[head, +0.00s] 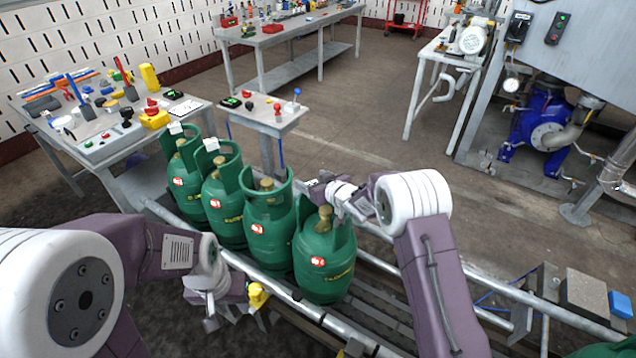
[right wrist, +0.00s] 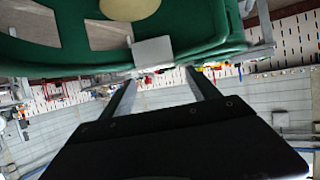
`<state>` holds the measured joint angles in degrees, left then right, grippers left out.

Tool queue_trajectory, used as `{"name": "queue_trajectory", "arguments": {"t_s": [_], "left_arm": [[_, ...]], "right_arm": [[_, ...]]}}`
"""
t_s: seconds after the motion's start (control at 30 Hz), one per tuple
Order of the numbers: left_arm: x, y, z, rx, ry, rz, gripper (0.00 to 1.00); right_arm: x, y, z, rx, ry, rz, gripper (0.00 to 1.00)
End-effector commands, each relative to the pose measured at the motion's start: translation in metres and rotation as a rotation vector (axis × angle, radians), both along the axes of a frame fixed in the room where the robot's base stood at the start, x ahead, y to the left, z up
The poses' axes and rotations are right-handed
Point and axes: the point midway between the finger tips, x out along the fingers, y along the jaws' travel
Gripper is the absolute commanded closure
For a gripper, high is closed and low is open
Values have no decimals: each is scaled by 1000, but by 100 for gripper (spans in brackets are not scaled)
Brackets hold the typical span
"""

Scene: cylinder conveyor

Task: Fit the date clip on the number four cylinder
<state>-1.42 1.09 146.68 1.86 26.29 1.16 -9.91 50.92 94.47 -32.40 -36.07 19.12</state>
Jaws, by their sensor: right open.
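Several green gas cylinders stand upright in a row on the conveyor. The fourth from the left (head: 323,262) is at the row's right end. My right gripper (head: 322,188) is at its collar, partly hiding it. In the right wrist view a small pale grey clip (right wrist: 152,52) sits against the rim of a green collar (right wrist: 210,35), between and beyond the two open fingers (right wrist: 157,92). The fingers look apart from it. White clips show on the first (head: 175,128) and second (head: 211,144) collars. My left gripper (head: 236,308) is low beside the conveyor; its fingers are unclear.
A yellow part (head: 257,295) is beside my left gripper. The conveyor rail (head: 375,345) runs along the row. A small table (head: 262,118) and a tool-covered bench (head: 110,160) stand behind. Another green cylinder (head: 605,350) shows at lower right. The floor behind the conveyor is open.

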Motion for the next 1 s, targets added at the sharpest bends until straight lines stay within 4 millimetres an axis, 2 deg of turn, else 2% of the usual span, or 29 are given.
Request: {"name": "queue_trajectory", "arguments": {"t_s": [0.3, 0.4, 0.57, 1.0], "left_arm": [[0, 0, 3, 0, 0, 0, 64], [0, 0, 3, 0, 0, 0, 64], [0, 0, 3, 0, 0, 0, 64], [0, 0, 3, 0, 0, 0, 64]], "right_arm": [[-48, -29, 24, 1, -1, -2, 30], [-58, -34, 29, 1, -1, -1, 30], [-64, -37, 31, 1, -1, -1, 30], [-64, -37, 31, 1, -1, -1, 30]]}}
